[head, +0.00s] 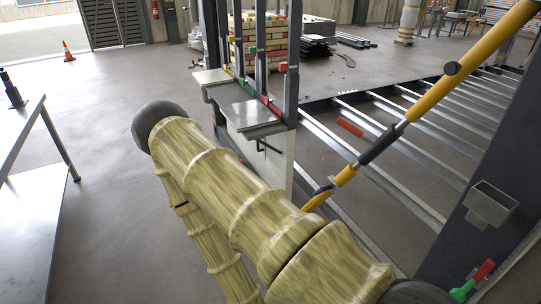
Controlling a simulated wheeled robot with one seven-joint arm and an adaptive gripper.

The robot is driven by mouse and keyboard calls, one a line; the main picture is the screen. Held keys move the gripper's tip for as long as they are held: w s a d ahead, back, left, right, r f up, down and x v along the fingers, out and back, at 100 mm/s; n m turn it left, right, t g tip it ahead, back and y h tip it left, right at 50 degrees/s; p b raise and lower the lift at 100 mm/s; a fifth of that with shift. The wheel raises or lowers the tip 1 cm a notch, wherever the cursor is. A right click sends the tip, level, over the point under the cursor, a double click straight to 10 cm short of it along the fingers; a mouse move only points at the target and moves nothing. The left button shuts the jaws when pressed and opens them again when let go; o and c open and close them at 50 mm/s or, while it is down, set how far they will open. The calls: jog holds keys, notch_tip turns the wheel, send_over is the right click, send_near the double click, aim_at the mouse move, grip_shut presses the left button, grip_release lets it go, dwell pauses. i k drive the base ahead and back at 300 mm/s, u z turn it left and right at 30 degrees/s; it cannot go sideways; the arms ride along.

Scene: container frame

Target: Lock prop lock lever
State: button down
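A yellow prop (432,95) slants from the upper right down to the lower middle, with a dark grey sleeve (380,144) partway along it. Its yellow lower end (335,184) passes behind my arm, and a small dark fitting (322,190) sits near that end. A short orange-red bar (350,127) shows just left of the sleeve, over the frame's rails. I cannot tell whether this bar is the lock lever or whether it is attached to the prop. My pale yellow, wood-patterned arm crosses the lower middle. My gripper is not in view.
The container frame's floor (480,130) has several steel crossbars with open gaps. A dark post (470,170) with a bracket stands at right, with red and green handles (473,281) below. A metal ledge (240,103) stands beyond my arm. Open floor (110,130) lies left.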

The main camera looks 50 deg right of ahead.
aim_at(328, 187)
jog(key=u, duration=0.2)
jog(key=k, duration=0.55)
jog(key=z, duration=1)
jog(key=i, duration=1)
